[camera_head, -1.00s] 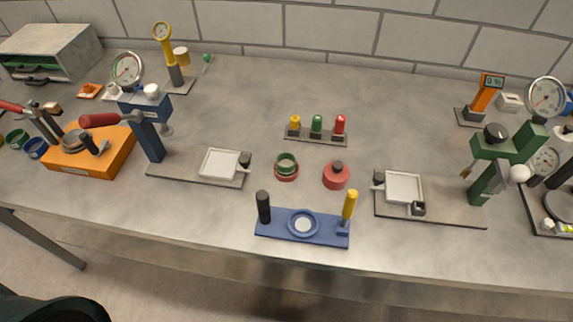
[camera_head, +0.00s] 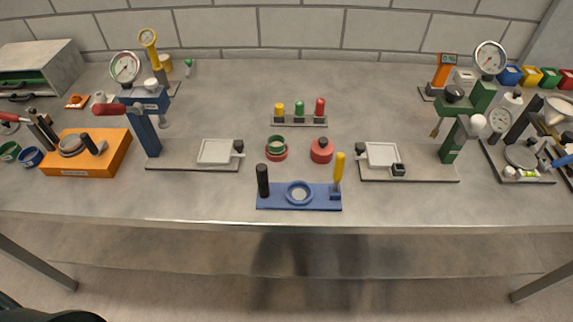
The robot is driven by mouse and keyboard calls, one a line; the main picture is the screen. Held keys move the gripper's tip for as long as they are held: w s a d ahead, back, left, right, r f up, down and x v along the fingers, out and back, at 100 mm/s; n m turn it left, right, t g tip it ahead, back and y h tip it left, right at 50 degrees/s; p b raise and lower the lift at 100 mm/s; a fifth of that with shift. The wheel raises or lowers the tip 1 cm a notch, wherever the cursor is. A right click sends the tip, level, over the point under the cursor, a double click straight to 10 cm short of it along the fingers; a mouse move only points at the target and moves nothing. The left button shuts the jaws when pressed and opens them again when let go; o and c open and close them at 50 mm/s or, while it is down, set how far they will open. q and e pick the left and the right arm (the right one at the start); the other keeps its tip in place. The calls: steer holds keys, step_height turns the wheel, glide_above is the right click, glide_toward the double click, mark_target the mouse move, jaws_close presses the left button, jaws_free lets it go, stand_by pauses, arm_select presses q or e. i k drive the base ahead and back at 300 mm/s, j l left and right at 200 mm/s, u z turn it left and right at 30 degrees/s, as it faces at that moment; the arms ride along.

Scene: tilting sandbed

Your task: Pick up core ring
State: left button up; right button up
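The label "core ring" is on nothing I can read, so I cannot tell for sure which ring it is. A green ring (camera_head: 277,143) sits on a red round base (camera_head: 276,155) near the middle of the bench. A round blue ring (camera_head: 300,193) with a pale centre sits on a blue plate (camera_head: 270,201) at the front edge. A blue ring (camera_head: 29,157) and a green ring (camera_head: 9,151) lie at the far left. Neither of my grippers is in view.
A red knobbed piece (camera_head: 321,151) stands beside the red base. A blue-topped stand (camera_head: 150,128) is left and a green stand (camera_head: 455,135) right, each with a white tray. An orange block (camera_head: 112,155) is at left.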

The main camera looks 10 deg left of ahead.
mark_target(277, 142)
steer(key=k+j+z, duration=0.1)
steer(key=k+z, duration=0.25)
steer(key=k, duration=0.15)
steer(key=k+l+z, duration=0.1)
steer(key=k+z, duration=0.3)
steer(key=k, duration=0.1)
